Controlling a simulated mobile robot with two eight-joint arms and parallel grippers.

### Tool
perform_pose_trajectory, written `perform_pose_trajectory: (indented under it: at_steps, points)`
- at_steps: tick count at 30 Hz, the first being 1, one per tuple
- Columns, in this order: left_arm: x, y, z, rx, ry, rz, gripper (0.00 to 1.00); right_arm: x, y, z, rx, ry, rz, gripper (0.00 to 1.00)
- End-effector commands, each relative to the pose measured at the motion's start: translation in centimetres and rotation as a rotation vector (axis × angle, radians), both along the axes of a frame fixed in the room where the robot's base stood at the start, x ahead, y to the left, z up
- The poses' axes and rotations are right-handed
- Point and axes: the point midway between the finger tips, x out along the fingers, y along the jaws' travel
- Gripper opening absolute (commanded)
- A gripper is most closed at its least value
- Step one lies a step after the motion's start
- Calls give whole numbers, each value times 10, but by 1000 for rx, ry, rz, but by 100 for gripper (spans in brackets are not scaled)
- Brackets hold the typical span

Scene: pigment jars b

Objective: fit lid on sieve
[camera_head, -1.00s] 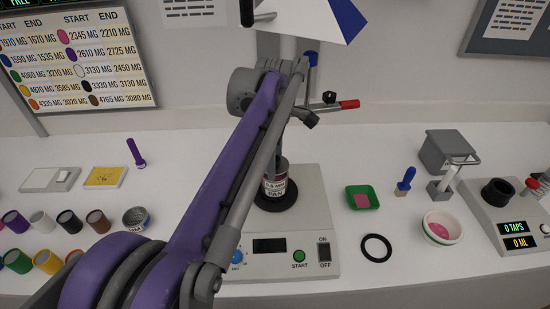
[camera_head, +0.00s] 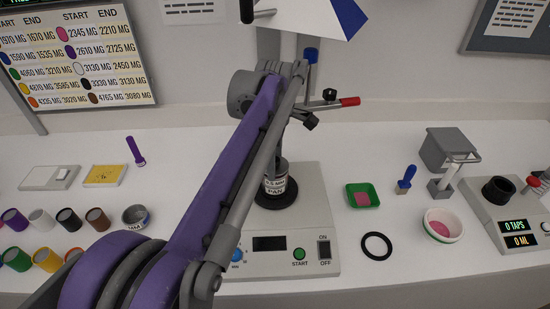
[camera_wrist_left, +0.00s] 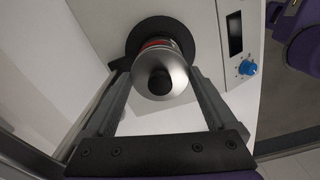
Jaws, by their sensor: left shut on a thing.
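A small round stack of sieve and pan (camera_head: 275,187) with white labels stands upright on the black round plate of the shaker. In the left wrist view, the silver lid (camera_wrist_left: 175,85) with a black knob sits over the stack, and a red band shows just beyond its rim. My left gripper (camera_wrist_left: 158,72) is shut on the lid, one finger on each side. In the head view my purple arm covers part of the stack and the fingers. Whether the lid is fully seated cannot be told. My right gripper is not in view.
The shaker base (camera_head: 312,190) has a display and buttons; a red-handled clamp (camera_head: 348,102) is above it. A grey sieve (camera_head: 135,216) and several coloured jars stand left. A black ring (camera_head: 376,246), green tray (camera_head: 375,189) and white bowl (camera_head: 455,224) lie right.

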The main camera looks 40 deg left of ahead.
Motion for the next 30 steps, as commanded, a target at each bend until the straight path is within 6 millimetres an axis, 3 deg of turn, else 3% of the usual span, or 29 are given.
perform_pose_trajectory:
  at_steps: [6, 7, 8, 19, 30]
  points:
    - [0, 0, -6, 0, 0, 0, 34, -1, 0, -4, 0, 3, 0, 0]
    - [0, 0, -6, 0, 0, 0, 94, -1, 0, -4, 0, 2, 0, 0]
    - [0, 0, -6, 0, 0, 0, 99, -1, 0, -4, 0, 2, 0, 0]
    - [0, 0, 4, 0, 0, 0, 100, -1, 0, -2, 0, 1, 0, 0]
    - [0, 0, 75, 0, -1, 0, 100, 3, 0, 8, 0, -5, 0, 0]
